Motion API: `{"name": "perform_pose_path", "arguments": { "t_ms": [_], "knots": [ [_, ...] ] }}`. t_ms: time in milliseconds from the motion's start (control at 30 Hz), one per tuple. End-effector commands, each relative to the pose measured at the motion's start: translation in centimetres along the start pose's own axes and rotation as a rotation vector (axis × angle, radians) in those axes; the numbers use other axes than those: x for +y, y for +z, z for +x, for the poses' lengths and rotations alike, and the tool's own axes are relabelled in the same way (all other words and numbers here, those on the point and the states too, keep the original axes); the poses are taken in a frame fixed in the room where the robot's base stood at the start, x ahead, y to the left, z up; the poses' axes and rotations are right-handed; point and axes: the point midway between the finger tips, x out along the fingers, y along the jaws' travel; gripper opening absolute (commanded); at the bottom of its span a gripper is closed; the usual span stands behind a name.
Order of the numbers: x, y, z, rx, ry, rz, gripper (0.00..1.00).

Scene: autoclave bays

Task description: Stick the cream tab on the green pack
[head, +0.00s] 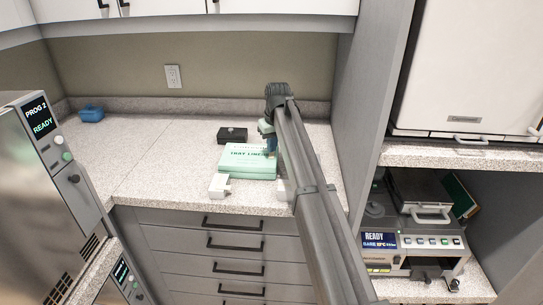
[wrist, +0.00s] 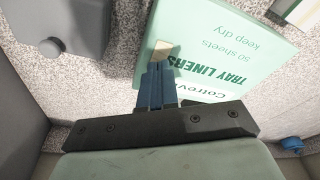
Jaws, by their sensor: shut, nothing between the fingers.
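The green pack (head: 240,172) is a flat box marked "TRAY LINERS", lying on the speckled counter. It also fills the upper middle of the wrist view (wrist: 245,35). The cream tab (wrist: 163,50) shows in the wrist view as a small pale piece over the pack's top near one edge, just beyond my fingertips. I cannot tell whether it lies flat against the pack. My gripper (wrist: 158,72) has its blue fingers shut, with their tips at the tab's near end. In the head view my gripper (head: 270,150) is over the pack's right end, partly hidden by my arm.
A black box (head: 232,134) stands behind the pack and a white block (head: 219,186) in front. A blue item (head: 91,114) sits back left.

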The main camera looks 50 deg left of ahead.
Motion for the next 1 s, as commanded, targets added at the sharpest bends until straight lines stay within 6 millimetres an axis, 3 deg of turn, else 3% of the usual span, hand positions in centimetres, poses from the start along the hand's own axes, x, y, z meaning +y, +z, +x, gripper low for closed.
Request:
{"name": "perform_pose_path", "arguments": {
  "t_ms": [1000],
  "knots": [
    [0.0,0.2,1.2,0.000,0.000,0.000,0.00]
  ]
}}
